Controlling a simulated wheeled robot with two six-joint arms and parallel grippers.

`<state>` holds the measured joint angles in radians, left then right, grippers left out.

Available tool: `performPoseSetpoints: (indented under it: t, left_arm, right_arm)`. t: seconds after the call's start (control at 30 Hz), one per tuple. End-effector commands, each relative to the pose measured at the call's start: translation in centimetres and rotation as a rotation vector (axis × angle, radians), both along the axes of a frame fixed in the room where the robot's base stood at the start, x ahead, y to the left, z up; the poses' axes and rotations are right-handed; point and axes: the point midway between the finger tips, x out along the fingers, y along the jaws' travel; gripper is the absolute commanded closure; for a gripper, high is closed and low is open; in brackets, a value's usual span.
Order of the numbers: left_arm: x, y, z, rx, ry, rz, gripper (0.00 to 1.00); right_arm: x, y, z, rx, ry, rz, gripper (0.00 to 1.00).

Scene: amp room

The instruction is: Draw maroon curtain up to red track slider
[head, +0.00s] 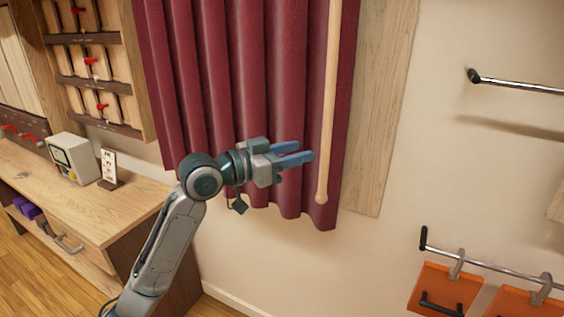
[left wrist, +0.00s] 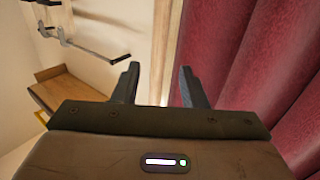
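The maroon curtain (head: 285,90) hangs in folds at the upper middle of the head view, and fills the right of the left wrist view (left wrist: 245,50). A pale wooden wand (head: 329,100) hangs in front of its right part, ending in a rounded knob. My left gripper (head: 304,156) is open and empty in front of the curtain, its fingers pointing right towards the wand's lower part, just short of it. Its parted fingers (left wrist: 158,84) also show in the left wrist view, with pale wood beyond the gap. The red track slider and curtain top are out of view. My right gripper is not in view.
A wooden panel (head: 385,100) stands right of the curtain. Metal rails (head: 515,82) and orange hanging items (head: 440,289) are on the right wall. A wooden desk (head: 85,205) with a small cream device (head: 73,158) is at left, below a shelf of red levers (head: 92,61).

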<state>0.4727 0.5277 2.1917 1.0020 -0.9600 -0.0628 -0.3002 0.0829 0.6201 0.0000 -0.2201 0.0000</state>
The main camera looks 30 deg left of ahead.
Motion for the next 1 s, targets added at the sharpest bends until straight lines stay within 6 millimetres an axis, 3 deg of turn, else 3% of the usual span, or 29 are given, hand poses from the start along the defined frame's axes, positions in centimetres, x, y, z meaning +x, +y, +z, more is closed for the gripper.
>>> performPoseSetpoints:
  t: [0.4, 1.0]
  left_arm:
    - [-2.2, 1.6, -0.1, 0.001, 0.001, 0.001, 0.61]
    - [-1.7, 2.0, -0.6, -0.007, 0.011, 0.012, 0.61]
  right_arm:
    - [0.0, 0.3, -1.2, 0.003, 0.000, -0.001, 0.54]
    - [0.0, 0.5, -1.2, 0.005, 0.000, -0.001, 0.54]
